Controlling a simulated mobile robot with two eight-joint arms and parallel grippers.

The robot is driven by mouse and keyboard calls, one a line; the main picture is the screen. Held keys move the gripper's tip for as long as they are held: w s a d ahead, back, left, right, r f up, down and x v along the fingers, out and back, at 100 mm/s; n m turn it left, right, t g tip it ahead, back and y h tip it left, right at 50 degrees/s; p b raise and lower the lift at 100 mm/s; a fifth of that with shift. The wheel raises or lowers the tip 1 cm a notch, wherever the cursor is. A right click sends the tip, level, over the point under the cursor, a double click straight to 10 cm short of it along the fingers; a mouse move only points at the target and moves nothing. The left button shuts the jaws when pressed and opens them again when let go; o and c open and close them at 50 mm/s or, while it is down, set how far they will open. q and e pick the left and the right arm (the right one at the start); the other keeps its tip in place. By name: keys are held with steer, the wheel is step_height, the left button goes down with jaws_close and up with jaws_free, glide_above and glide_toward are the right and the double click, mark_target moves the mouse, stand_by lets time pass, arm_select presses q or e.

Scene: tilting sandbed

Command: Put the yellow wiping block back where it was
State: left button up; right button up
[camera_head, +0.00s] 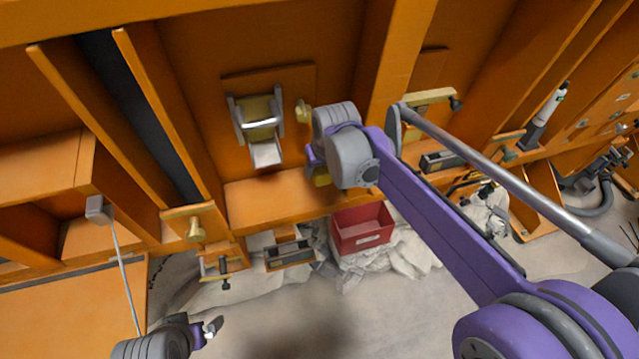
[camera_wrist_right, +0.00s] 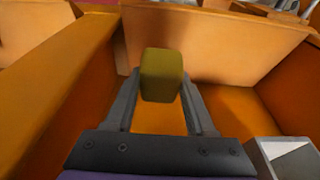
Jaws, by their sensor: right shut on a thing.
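The yellow wiping block (camera_wrist_right: 162,75) is held between the two grey fingers of my right gripper (camera_wrist_right: 161,92) in the right wrist view. In the head view my right gripper (camera_head: 315,163) is partly hidden behind its own wrist, and a bit of the yellow block (camera_head: 322,178) shows below it. The block is in front of the orange structure, above an orange ledge (camera_head: 270,197). I cannot tell whether it touches any surface. My left gripper (camera_head: 211,329) is low at the left, away from the block, and its jaws are too small to read.
A grey bracket (camera_head: 238,112) with a yellowish roller and a white part stands left of my right gripper. A yellow knob (camera_head: 303,111) is close beside the wrist. A red bin (camera_head: 346,238) stands below on pale rubble. Open sandy floor (camera_head: 300,310) lies at the bottom.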

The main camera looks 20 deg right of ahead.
mark_target(318, 190)
steer(key=shift+x, duration=1.2)
steer(key=shift+s+f, duration=0.2)
steer(key=shift+f, duration=0.4)
steer(key=shift+w+f, duration=0.1)
steer(key=shift+f, duration=0.8)
steer(key=shift+w+f, duration=0.15)
steer(key=shift+f, duration=0.8)
steer(key=shift+f, duration=0.15)
steer(key=o, duration=1.3)
